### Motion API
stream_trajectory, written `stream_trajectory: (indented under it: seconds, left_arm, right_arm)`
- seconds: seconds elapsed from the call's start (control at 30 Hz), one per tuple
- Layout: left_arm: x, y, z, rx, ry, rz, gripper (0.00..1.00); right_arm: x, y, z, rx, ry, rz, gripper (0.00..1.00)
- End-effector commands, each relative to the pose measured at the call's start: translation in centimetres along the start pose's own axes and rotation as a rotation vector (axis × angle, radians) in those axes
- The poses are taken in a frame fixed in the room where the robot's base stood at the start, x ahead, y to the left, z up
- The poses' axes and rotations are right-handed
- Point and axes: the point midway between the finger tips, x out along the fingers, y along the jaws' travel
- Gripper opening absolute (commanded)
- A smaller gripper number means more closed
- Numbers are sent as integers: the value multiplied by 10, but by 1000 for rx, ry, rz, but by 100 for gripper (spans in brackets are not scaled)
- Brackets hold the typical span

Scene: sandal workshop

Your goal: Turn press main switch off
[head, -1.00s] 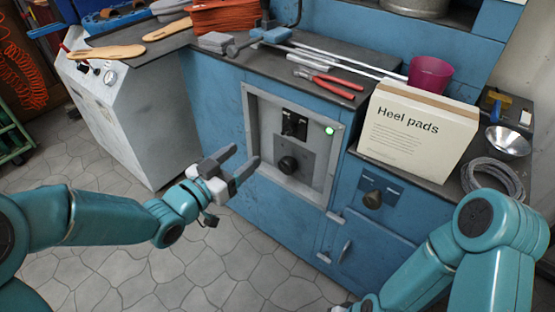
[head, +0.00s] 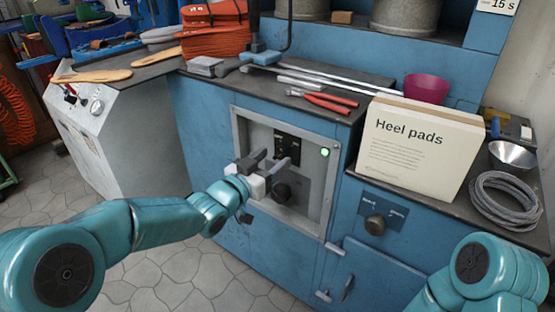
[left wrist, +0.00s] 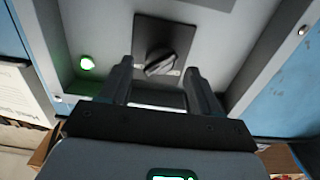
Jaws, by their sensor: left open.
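The grey-framed panel (head: 318,212) on the blue cabinet holds a rotary switch on a black plate (head: 287,147), with a lit green lamp (head: 325,153) to its right. In the left wrist view the switch's handle (left wrist: 160,64) lies slightly aslant, and the green lamp (left wrist: 87,62) is left of it. My left gripper (head: 277,157) is open and empty in front of the panel, with its fingers (left wrist: 160,75) on either side of the handle's line. I cannot tell whether they touch it. My right arm (head: 490,270) is at lower right; its gripper is out of view.
The panel's raised frame (head: 240,135) surrounds both. The counter above holds red-handled pliers (head: 330,103), metal rods and a Heel pads box (head: 415,150). The floor at left is clear.

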Motion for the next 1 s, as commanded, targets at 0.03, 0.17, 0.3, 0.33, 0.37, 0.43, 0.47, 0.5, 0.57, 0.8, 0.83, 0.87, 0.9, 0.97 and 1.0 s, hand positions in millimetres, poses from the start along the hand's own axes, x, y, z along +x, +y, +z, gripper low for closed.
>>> stream_trajectory:
  seconds: [0.03,0.17,0.3,0.33,0.37,0.43,0.47,0.5,0.57,0.8,0.83,0.87,0.9,0.97,1.0]
  left_arm:
    - [8,1,2,1,1,2,63]
    - [22,0,1,0,0,1,63]
    - [29,0,0,0,0,0,63]
    - [29,0,0,0,0,0,63]
    - [30,0,0,0,0,0,63]
    - [30,0,0,0,0,0,63]
    - [30,0,0,0,0,0,63]
    - [30,0,0,0,0,0,63]
    - [30,0,0,0,0,0,63]
    - [29,0,0,0,0,0,11]
    - [29,0,0,0,0,-1,11]
    - [29,0,0,-1,0,-1,11]
    - [29,0,0,-3,-1,-1,11]
    - [29,0,0,-10,-1,-1,12]
    - [29,-1,-1,-18,-1,-1,12]
  right_arm:
    - [3,1,-1,-1,5,0,0]
    - [5,2,-3,-3,12,0,0]
    - [6,2,-4,-3,16,-1,0]
    - [6,2,-4,-3,16,-1,0]
    - [6,2,-4,-3,16,-1,0]
    - [6,2,-4,-3,16,-1,0]
    - [6,2,-4,-3,16,-1,0]
    - [6,2,-4,-3,16,-1,0]
    - [6,2,-4,-3,16,-1,0]
    - [6,2,-4,-3,15,-1,0]
    - [6,2,-4,-3,15,-1,0]
    - [5,2,-4,-3,15,-1,0]
    - [5,2,-4,-3,15,-1,0]
    - [4,1,-4,-3,13,-1,0]
    - [3,1,-3,-2,11,0,0]
